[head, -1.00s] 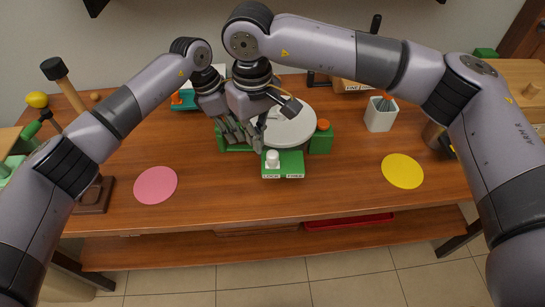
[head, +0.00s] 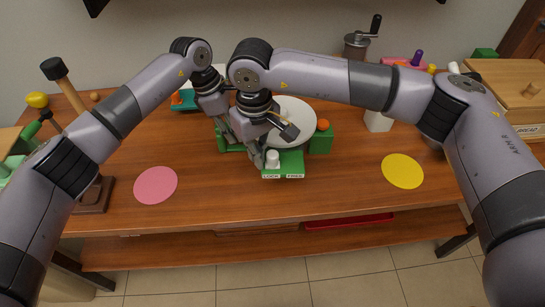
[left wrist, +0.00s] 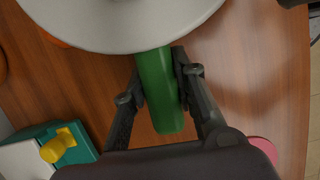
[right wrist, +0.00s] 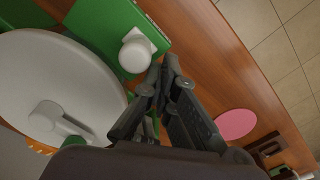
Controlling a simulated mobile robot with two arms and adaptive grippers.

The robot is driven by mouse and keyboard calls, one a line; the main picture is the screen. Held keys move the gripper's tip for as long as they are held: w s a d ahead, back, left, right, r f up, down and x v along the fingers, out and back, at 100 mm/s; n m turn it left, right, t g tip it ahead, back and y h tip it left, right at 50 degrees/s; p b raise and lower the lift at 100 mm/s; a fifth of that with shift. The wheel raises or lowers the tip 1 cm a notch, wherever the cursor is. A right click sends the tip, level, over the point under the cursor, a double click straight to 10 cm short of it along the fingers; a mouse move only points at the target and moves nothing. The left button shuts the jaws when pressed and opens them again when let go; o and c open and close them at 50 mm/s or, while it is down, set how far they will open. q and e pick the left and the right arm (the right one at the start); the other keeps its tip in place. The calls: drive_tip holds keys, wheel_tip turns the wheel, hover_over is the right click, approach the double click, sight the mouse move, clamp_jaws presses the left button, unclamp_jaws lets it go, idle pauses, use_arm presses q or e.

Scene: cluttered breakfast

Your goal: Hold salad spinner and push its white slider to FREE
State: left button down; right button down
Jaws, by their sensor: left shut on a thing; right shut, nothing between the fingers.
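The salad spinner has a round white lid (head: 291,118) and a green base. Its white slider (head: 272,158) stands at the LOCK end of the green block (head: 291,164) marked LOCK and FREE; it also shows in the right wrist view (right wrist: 136,54). My left gripper (left wrist: 156,84) is shut on the spinner's green handle (left wrist: 157,105), which lies between its fingers. My right gripper (head: 260,162) is shut and empty, with its fingertips (right wrist: 164,72) just left of the slider in the head view. I cannot tell whether they touch it.
A pink disc (head: 155,185) and a yellow disc (head: 402,171) lie on the wooden table (head: 290,205). A white container (head: 378,121) stands to the right, partly behind my right arm. A grinder (head: 358,43) stands at the back. The table front is clear.

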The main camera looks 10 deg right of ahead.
sight(275, 153)
drive_tip(key=shift+d, duration=0.7)
drive_tip(key=shift+s, duration=0.1)
drive_tip(key=shift+s+d, duration=0.1)
drive_tip(key=shift+d, duration=1.7)
drive_tip(key=shift+a, duration=0.65)
drive_tip(key=shift+r, duration=3.55)
